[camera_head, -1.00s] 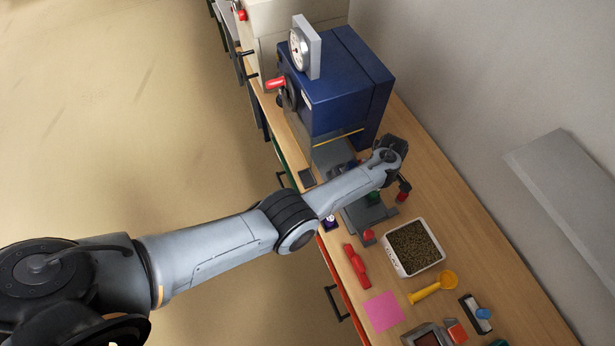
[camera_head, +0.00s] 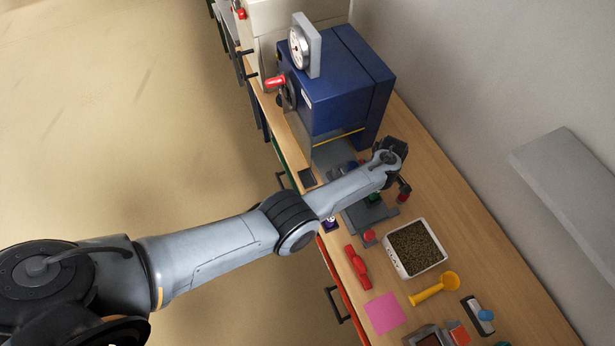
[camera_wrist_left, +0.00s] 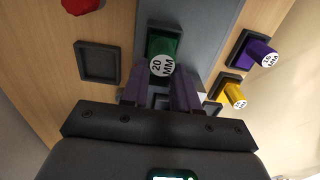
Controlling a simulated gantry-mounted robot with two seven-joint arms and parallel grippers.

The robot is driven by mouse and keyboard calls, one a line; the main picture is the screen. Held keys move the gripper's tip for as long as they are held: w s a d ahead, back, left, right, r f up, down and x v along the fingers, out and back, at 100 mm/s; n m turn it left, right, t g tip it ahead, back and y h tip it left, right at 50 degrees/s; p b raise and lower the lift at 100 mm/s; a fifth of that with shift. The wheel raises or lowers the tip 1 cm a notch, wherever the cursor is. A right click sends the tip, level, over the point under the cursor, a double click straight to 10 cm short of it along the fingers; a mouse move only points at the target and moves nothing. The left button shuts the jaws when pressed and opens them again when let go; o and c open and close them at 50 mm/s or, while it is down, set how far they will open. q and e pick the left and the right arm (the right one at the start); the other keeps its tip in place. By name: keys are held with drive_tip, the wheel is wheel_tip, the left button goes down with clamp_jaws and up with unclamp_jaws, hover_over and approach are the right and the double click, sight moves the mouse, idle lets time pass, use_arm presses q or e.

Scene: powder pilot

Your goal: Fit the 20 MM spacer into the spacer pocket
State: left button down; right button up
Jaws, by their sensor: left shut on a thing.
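The green 20 MM spacer (camera_wrist_left: 163,64) is in the left wrist view, its white label facing the camera. My left gripper (camera_wrist_left: 160,88) is shut on it, with a finger at each side. Behind the spacer is a dark square frame (camera_wrist_left: 151,38); I cannot tell whether the spacer sits in it or above it. An empty dark square pocket (camera_wrist_left: 98,62) lies to the left on the wood. In the head view, my left gripper (camera_head: 402,187) is over the bench, and a bit of green shows beside it. My right gripper is not in view.
A purple spacer (camera_wrist_left: 262,52) and a yellow spacer (camera_wrist_left: 234,94) stand at the right in the left wrist view. In the head view, a blue machine (camera_head: 345,85) stands behind the arm. A white tray of pellets (camera_head: 388,240), a red item (camera_head: 357,267) and a yellow scoop (camera_head: 435,290) lie nearer.

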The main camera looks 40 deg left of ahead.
use_arm(q)
drive_tip(key=shift+f, duration=0.2)
drive_tip(key=c, duration=0.8)
unclamp_jaws()
drive_tip(key=shift+c, duration=1.3)
drive_tip(key=shift+r, duration=0.1)
wheel_tip(320, 180, up, 7)
drive_tip(key=p, duration=0.6)
drive_tip(key=shift+p, duration=0.35)
drive_tip(key=shift+a, duration=0.1)
